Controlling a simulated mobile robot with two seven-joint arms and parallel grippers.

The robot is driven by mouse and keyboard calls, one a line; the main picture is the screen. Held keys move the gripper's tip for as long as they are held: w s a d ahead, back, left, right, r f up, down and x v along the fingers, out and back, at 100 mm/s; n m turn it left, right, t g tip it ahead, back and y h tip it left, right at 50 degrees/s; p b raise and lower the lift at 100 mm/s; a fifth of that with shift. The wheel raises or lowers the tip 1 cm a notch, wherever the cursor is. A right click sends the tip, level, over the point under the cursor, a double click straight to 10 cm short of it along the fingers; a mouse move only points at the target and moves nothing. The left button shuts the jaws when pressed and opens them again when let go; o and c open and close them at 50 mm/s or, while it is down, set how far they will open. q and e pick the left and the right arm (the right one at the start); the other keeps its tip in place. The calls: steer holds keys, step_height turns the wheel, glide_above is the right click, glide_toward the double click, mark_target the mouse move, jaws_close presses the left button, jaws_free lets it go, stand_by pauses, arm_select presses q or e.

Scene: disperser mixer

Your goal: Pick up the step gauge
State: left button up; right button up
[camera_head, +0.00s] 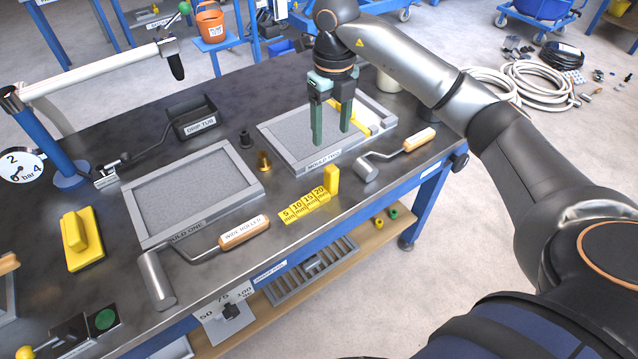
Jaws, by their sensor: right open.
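The step gauge (306,207) is a yellow stepped block marked 5, 10, 15 and 20 mm. It lies near the table's front edge, with an upright yellow grip (332,179) at its right end. My right gripper (331,138) has green fingers, open and pointing down. It is over the mould two tray (288,133), beyond the gauge and apart from it. Nothing shows between the fingers. My left gripper is not in view.
A small roller (407,146) lies right of the gauge, the wide roller (243,233) left. The mould one tray (190,185) and a brass fitting (264,162) are behind. A yellow float (82,240) and a drip tub (192,117) stand farther left.

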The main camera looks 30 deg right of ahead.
mark_target(332, 168)
steer(key=f, duration=0.8)
steer(key=f+p, duration=0.1)
steer(key=f, duration=0.3)
steer(key=shift+s+f, duration=0.1)
steer(key=shift+s, duration=0.3)
jaws_close()
